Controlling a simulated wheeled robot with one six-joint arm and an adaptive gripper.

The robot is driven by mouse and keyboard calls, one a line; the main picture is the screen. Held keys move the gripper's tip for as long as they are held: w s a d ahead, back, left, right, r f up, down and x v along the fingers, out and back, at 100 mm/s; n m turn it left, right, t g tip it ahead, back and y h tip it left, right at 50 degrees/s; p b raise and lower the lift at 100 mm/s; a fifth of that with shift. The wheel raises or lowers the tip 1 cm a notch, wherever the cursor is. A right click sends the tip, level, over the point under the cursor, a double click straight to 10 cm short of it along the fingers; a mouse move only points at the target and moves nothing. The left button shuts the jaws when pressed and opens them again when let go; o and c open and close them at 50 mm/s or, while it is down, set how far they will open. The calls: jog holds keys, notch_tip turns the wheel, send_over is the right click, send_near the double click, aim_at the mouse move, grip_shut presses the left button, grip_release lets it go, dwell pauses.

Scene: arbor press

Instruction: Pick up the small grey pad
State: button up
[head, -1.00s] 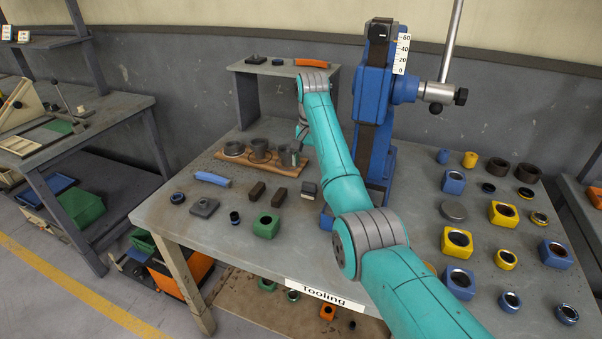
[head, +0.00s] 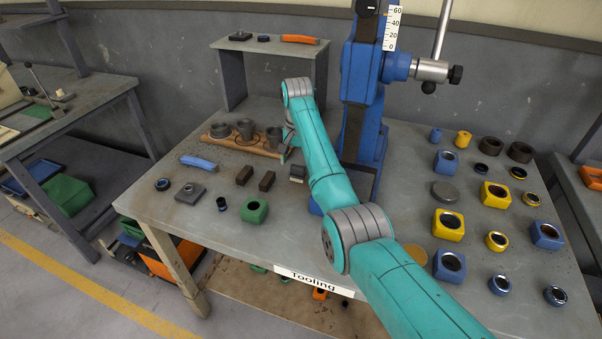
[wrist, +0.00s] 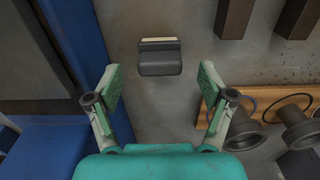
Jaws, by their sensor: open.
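The small grey pad (wrist: 160,62) lies on the table in the wrist view, a dark grey block with a pale strip along its far edge. In the head view it also shows (head: 298,173), between the dark brown blocks and the blue press. My gripper (wrist: 162,84) is open and empty, its two green-padded fingers spread apart. The pad is in line with the gap between the fingers, ahead of the fingertips in the picture.
The blue press (head: 362,75) stands close on one side. A wooden board (head: 247,144) with grey cups is close on the other, its edge by a finger in the wrist view. Two dark brown blocks (head: 266,181) lie near the pad. A green block (head: 254,210) stands in front.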

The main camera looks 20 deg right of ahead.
aim_at(298, 166)
notch_tip(298, 166, down, 3)
jog(key=shift+r, duration=0.2)
jog(key=c, duration=1.3)
notch_tip(298, 166, up, 10)
jog(key=shift+r, duration=0.1)
jog(key=o, duration=0.5)
jog(key=c, duration=0.3)
jog(key=shift+c, duration=0.3)
